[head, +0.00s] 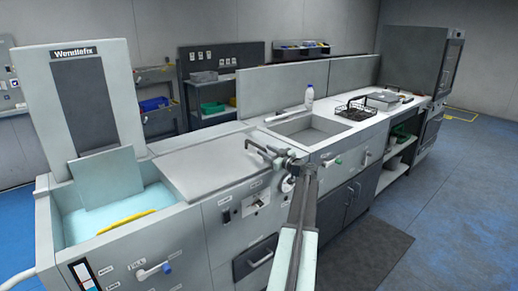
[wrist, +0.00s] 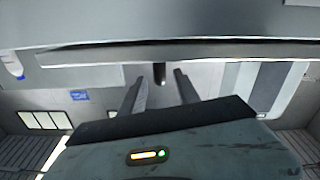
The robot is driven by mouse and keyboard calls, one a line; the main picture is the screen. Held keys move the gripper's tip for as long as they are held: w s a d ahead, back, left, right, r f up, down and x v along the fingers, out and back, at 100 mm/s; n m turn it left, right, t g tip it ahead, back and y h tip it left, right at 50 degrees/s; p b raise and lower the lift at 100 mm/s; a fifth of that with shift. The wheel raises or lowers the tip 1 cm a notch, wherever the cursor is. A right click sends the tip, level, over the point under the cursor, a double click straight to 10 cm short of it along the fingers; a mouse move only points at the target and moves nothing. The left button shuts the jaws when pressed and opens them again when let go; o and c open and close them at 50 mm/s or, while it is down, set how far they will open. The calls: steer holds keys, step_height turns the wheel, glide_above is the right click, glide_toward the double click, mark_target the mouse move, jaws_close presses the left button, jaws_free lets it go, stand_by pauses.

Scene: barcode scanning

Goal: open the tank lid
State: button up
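The tank lid (head: 200,165) is a flat grey cover, lying level and closed on the counter between the open water basin and the sink. A dark bar handle (head: 256,148) stands out at its right end. My gripper (head: 284,156) is at this right end, close to the handle; the head view does not show clearly whether they touch. In the wrist view my gripper (wrist: 158,80) has its two fingers apart, with a short dark post (wrist: 159,73) showing between or just beyond them. A grey slab edge spans the top of that view.
The open basin (head: 75,226) at left holds pale blue water and a yellow object. Controls line the front panel.

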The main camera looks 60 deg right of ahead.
mark_target(258, 147)
steer(key=x, duration=0.6)
steer(key=shift+w, duration=0.15)
jaws_close()
stand_by(1.1)
